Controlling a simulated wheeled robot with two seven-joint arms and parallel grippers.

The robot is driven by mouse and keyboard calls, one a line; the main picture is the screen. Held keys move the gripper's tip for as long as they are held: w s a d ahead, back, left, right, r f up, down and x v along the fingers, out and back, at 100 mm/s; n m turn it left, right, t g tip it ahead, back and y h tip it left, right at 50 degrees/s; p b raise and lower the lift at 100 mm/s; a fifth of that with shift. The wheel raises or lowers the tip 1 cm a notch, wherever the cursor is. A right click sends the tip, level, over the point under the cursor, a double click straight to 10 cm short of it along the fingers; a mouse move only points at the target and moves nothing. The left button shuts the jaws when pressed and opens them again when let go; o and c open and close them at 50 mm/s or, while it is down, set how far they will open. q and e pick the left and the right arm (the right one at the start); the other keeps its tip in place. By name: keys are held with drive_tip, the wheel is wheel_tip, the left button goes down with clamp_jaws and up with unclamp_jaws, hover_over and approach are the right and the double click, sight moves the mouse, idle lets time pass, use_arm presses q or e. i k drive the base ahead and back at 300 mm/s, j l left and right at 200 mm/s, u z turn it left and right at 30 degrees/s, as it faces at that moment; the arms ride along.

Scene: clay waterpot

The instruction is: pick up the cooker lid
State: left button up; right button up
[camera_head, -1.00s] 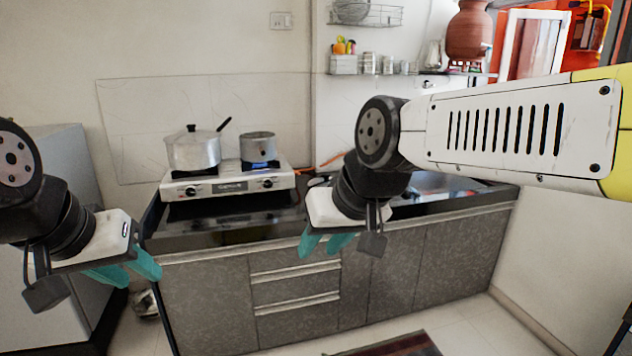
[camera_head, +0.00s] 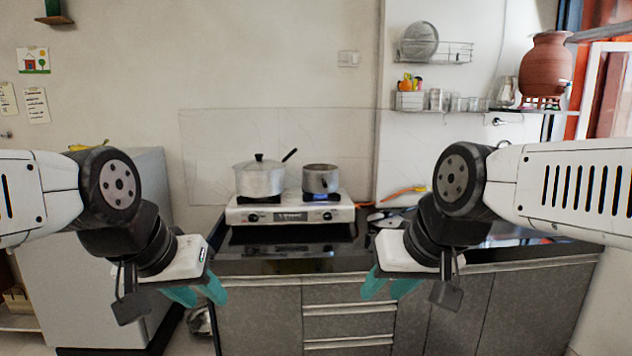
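The cooker lid (camera_head: 259,163) is a silvery lid with a dark knob. It sits on the larger metal pot (camera_head: 261,183) on the left side of the white two-burner stove (camera_head: 288,212). My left gripper (camera_head: 198,292) has teal fingers and hangs low in front of the counter, left of the stove. My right gripper (camera_head: 389,286) hangs in front of the counter, right of the stove. Both grippers are apart from the lid, with two separated fingers visible on each and nothing between them.
The dark counter (camera_head: 290,240) has drawers below. A fridge (camera_head: 150,240) stands at left. A clay pot (camera_head: 545,70) and a wall shelf with containers (camera_head: 460,104) are at upper right.

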sight(396, 220)
drive_tip(key=i+l+u, duration=0.45)
drive_tip(key=i+l, duration=1.7)
drive_tip(key=i, duration=0.1)
